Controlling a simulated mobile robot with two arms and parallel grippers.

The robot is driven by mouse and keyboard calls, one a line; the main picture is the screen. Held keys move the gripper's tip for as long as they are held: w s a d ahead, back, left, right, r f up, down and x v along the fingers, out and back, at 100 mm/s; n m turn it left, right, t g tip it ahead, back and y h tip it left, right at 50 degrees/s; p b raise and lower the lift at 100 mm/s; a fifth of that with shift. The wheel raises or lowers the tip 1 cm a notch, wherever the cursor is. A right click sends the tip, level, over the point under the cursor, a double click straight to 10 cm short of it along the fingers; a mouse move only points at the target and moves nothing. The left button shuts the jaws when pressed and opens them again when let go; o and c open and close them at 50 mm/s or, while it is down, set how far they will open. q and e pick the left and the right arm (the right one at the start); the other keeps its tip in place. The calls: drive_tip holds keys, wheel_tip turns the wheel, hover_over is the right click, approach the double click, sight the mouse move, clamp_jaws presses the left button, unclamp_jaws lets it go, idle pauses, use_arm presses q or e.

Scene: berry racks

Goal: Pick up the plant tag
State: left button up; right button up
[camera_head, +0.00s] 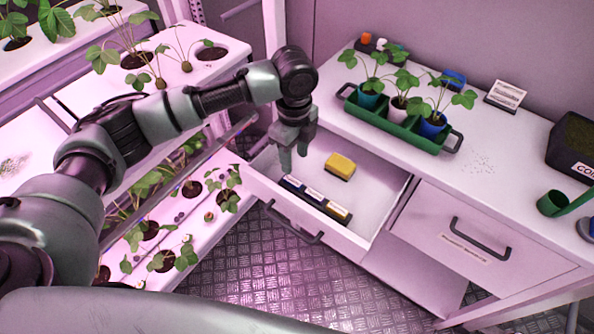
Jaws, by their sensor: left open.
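No plant tag can be made out for certain. The open drawer (385,215) holds a yellow sponge-like block (340,166) and a row of small dark labelled pieces (314,197) with blue and tan parts; their print is too small to read. My left gripper (287,162) points down over the drawer's back left part, left of the yellow block. It is open, with nothing seen between its fingers. It hides part of the drawer behind it. A white printed card (505,96) stands at the back of the counter. My right gripper is not in view.
A green tray (410,132) with potted seedlings stands on the counter (480,160). A shut drawer (480,235) is right of the open one. A green scoop-like thing (553,203) and a dark bin (574,150) are at the right. Planted racks (75,100) fill the left.

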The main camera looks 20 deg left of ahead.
sight(293, 181)
use_arm(q)
drive_tip(key=shift+s+f+p, duration=0.15)
drive_tip(key=shift+s+f, duration=0.25)
drive_tip(key=shift+f, duration=0.25)
drive_tip(key=shift+s+f+p, duration=0.15)
drive_tip(key=shift+s+f, duration=0.2)
drive_tip(key=shift+f, duration=0.25)
wheel_tip(293, 181, down, 4)
drive_tip(key=shift+r+p, duration=0.1)
drive_tip(key=shift+p, duration=0.2)
drive_tip(key=shift+f, duration=0.25)
clamp_jaws()
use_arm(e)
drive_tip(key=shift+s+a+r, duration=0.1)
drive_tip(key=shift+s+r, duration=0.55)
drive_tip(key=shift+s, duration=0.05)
